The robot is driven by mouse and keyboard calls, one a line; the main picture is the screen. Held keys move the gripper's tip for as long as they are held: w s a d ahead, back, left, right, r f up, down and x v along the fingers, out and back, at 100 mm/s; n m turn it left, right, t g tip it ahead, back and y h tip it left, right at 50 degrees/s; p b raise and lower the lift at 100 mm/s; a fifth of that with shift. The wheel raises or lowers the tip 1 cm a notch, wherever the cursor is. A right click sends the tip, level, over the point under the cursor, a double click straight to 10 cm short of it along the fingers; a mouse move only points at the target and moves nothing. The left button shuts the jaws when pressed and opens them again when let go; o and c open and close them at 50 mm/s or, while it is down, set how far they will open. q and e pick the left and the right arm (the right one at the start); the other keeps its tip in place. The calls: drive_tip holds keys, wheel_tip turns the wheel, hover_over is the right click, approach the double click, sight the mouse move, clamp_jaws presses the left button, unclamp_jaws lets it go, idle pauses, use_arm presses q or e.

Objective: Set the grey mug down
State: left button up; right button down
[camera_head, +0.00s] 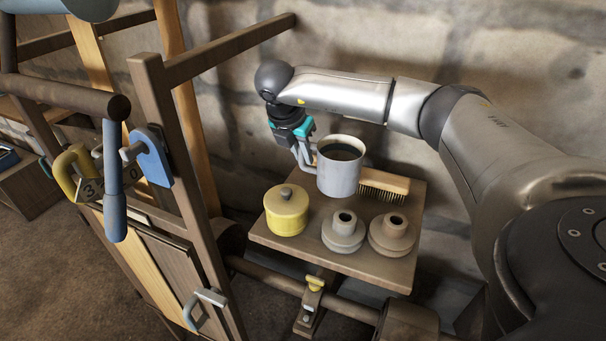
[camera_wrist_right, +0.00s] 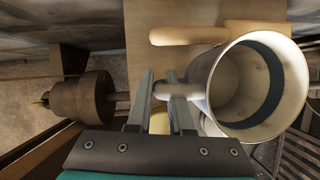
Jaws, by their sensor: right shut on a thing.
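The grey mug (camera_head: 338,178) is upright above or on the back part of a small wooden board (camera_head: 262,237); I cannot tell whether its base touches. In the right wrist view the mug (camera_wrist_right: 289,100) is right of the gripper (camera_wrist_right: 161,95), with the handle (camera_wrist_right: 186,91) running to the fingers. My left gripper is not in view.
On the board are a yellow lidded pot (camera_head: 286,213), two grey-brown pulleys (camera_head: 343,236) (camera_head: 391,236) and a wooden brush (camera_head: 385,181), partly behind the mug. A stone wall is behind.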

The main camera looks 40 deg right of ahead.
sight(300, 167)
wheel_tip(300, 167, down, 6)
drive_tip(key=shift+r, duration=0.15)
drive_tip(key=shift+b, duration=0.35)
drive_tip(key=c, duration=0.8)
unclamp_jaws()
